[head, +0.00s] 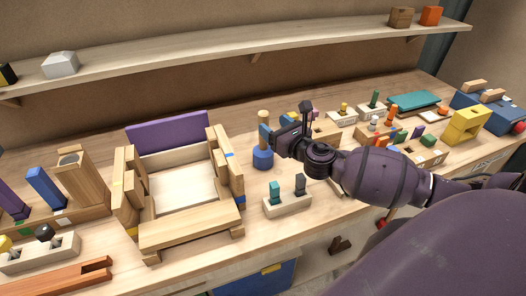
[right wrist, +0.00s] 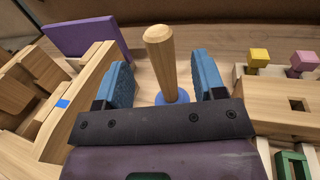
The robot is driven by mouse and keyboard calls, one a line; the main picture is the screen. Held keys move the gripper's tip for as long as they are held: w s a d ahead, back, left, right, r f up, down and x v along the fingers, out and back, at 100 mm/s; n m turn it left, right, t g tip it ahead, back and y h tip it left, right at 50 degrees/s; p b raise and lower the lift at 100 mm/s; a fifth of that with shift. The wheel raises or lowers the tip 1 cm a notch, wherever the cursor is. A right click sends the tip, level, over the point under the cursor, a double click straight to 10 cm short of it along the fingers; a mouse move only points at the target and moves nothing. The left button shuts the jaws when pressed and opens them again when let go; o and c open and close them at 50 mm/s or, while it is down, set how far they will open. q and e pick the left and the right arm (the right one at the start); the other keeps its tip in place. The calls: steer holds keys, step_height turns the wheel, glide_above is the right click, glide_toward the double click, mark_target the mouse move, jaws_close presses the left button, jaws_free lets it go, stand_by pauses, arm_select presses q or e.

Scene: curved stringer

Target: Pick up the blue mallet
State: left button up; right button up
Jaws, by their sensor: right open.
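The blue mallet stands upright on the workbench, its round blue head (head: 263,158) down and its wooden handle (head: 263,118) pointing up. In the right wrist view the handle (right wrist: 161,60) rises between the two blue finger pads, and a bit of the blue head (right wrist: 172,97) shows below it. My right gripper (head: 272,138) is open, with its fingers on either side of the handle. In the right wrist view the gripper (right wrist: 165,80) shows gaps to the handle on both sides. Its fingers partly hide the handle in the head view. My left gripper is not in view.
A wooden frame with a purple back panel (head: 167,136) stands just left of the mallet. Several peg blocks and a yellow piece (head: 466,126) lie to the right. A shelf (head: 240,45) runs above.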

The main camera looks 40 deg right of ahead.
mark_target(260, 114)
steer(key=shift+w+a+r, duration=0.1)
steer(key=shift+w, duration=1.65)
steer(key=shift+w+r, duration=0.1)
steer(key=shift+w, duration=1.6)
steer(key=shift+c, duration=0.3)
jaws_close()
